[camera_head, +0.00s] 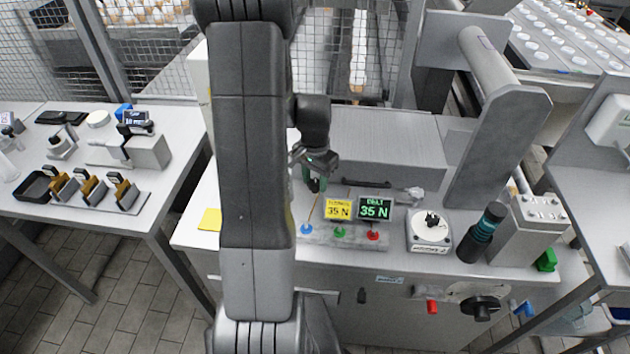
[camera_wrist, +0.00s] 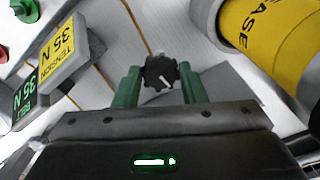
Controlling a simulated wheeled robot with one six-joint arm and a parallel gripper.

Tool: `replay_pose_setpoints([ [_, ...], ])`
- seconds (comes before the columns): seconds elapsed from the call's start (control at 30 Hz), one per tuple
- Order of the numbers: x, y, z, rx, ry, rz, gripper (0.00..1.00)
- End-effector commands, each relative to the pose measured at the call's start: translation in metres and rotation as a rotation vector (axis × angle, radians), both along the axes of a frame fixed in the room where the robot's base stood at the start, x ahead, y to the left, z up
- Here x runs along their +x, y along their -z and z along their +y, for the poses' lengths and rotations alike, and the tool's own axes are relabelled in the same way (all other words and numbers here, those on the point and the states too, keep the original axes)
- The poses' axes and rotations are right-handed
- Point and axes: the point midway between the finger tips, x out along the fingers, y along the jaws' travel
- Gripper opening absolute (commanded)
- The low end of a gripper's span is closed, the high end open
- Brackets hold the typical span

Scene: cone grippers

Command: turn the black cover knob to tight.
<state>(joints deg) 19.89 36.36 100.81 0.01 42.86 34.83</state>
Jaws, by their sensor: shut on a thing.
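The black knob (camera_wrist: 161,72) has a scalloped edge and a white pointer mark, seen in the wrist view. It sits between the two green fingers of my gripper (camera_wrist: 159,80), which are shut on it. The pointer mark slants toward the upper right in that view. In the head view my gripper (camera_head: 314,178) reaches down at the left end of the grey cover box (camera_head: 385,150), and the knob (camera_head: 315,186) shows only as a small dark shape by the fingers. I see no tight marking.
A yellow display (camera_head: 339,208) and a green display (camera_head: 375,208), both reading 35 N, stand close in front. Blue, green and red buttons lie before them. A yellow cylinder (camera_wrist: 270,40) is at the upper right of the wrist view. A round dial (camera_head: 430,225) stands to the right.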

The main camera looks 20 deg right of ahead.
Motion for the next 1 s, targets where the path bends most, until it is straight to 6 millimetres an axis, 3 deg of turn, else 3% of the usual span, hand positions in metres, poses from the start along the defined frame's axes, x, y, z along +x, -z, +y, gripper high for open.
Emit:
replay_pose_setpoints([
  [0.77,0.0011,-0.0011,-0.0005,-0.001,0.1,-0.003,0.15],
  [0.8,0.0011,-0.0011,-0.0005,-0.001,0.1,-0.003,0.43],
  [0.9,0.0009,-0.0009,-0.0004,-0.001,0.1,-0.002,0.59],
  [1.0,0.0007,-0.0007,-0.0003,-0.001,0.099,-0.002,0.59],
])
